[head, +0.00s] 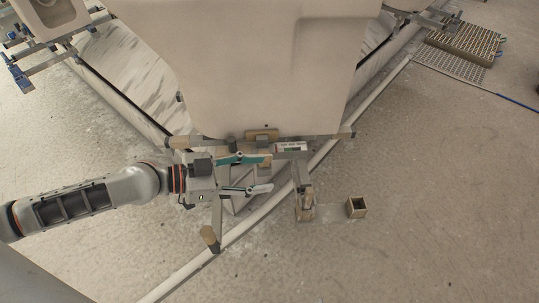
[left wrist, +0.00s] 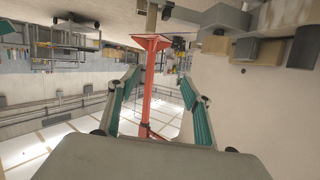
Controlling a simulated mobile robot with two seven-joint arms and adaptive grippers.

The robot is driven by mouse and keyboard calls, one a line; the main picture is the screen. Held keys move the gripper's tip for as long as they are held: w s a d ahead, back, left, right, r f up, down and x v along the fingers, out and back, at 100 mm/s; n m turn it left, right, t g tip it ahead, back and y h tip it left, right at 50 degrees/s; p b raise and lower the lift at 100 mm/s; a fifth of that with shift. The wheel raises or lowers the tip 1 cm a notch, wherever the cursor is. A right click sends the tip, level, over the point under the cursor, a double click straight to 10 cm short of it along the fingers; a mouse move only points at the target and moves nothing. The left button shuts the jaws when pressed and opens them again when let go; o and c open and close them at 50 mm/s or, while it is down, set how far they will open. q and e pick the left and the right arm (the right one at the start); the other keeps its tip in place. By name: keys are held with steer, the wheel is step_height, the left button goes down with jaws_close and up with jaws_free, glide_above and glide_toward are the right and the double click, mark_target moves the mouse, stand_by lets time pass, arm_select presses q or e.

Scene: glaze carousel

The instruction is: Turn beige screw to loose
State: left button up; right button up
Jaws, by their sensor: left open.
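No part is clearly recognisable as the beige screw. Tan pieces that might belong to it are a block (head: 262,134) at the lower edge of the large beige body (head: 265,70) and a block (head: 209,236) on a grey bar. My left gripper (head: 268,172) is open, its teal-lined fingers pointing right, just below that lower edge. Nothing shows between the fingers in the left wrist view (left wrist: 160,82), except a red post (left wrist: 147,90) seen beyond them. Tan blocks (left wrist: 215,45) show at the upper right there. My right gripper is out of view.
A labelled grey piece (head: 291,147) and a tan upright post (head: 304,205) stand close to my left fingertips. A small open box (head: 356,207) sits on the floor to the right. A pale rail (head: 245,225) crosses diagonally. The floor at lower right is clear.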

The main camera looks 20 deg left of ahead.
arm_select(q)
steer(key=shift+w+a+f+g+b, duration=0.5)
steer(key=shift+w+a+f+b, duration=1.2)
steer(key=shift+w+a+b, duration=1.7)
steer(key=shift+n+y, duration=0.3)
steer(key=shift+f+b+x, duration=0.15)
steer(key=shift+b+x, duration=0.15)
steer(key=shift+x, duration=1.15)
steer(key=shift+f+b+x, duration=0.1)
steer(key=shift+b+x, duration=0.15)
steer(key=shift+x, duration=1.2)
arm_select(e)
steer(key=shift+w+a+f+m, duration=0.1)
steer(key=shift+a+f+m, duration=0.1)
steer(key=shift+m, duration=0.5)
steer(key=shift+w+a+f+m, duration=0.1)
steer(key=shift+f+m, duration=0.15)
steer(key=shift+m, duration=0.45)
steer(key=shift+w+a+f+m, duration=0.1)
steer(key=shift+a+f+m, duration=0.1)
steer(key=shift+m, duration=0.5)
arm_select(q)
steer(key=shift+s, duration=0.25)
steer(key=c, duration=1.1)
